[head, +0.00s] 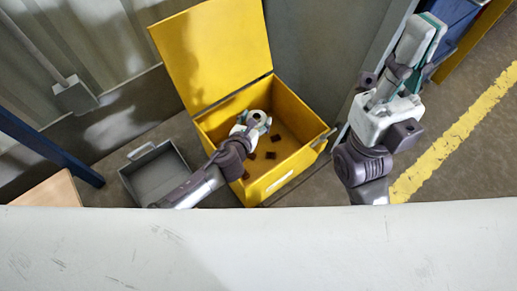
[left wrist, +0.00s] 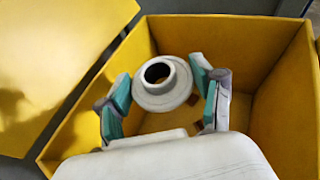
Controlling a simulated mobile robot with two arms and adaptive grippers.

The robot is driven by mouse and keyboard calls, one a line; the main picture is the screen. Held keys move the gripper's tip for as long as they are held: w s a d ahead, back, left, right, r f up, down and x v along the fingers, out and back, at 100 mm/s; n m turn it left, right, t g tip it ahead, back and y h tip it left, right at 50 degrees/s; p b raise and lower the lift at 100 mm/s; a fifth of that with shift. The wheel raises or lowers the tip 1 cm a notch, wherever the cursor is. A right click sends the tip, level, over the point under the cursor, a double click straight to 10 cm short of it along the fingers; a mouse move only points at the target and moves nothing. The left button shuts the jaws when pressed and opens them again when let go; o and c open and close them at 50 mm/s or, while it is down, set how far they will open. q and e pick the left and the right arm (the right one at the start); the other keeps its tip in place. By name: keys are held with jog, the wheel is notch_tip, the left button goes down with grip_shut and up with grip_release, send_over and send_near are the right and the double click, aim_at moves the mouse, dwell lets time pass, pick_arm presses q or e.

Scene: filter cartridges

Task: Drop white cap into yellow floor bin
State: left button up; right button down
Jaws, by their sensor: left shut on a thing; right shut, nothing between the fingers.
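The white cap (left wrist: 162,98), a round flanged piece with a dark central hole, is held between the teal-padded fingers of my left gripper (left wrist: 165,85). In the head view the cap (head: 260,117) and my left gripper (head: 248,124) are over the open yellow floor bin (head: 296,168). The bin's wall (left wrist: 285,100) also shows around them in the left wrist view. The gripper hides part of the bin floor. My right gripper (head: 420,42) is shut and empty, to the right of the bin and away from it.
The bin's yellow lid (head: 212,50) stands open at the back. Several small dark brown pieces (head: 271,155) lie in the bin. A grey open tray (head: 155,172) is left of it. A white surface (head: 260,250) spans the front. A yellow line (head: 450,140) marks the floor at right.

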pick_arm(q)
jog(key=shift+f+b, duration=0.35)
jog(key=shift+f, duration=0.15)
jog(key=o, duration=1)
jog(key=v, duration=1.2)
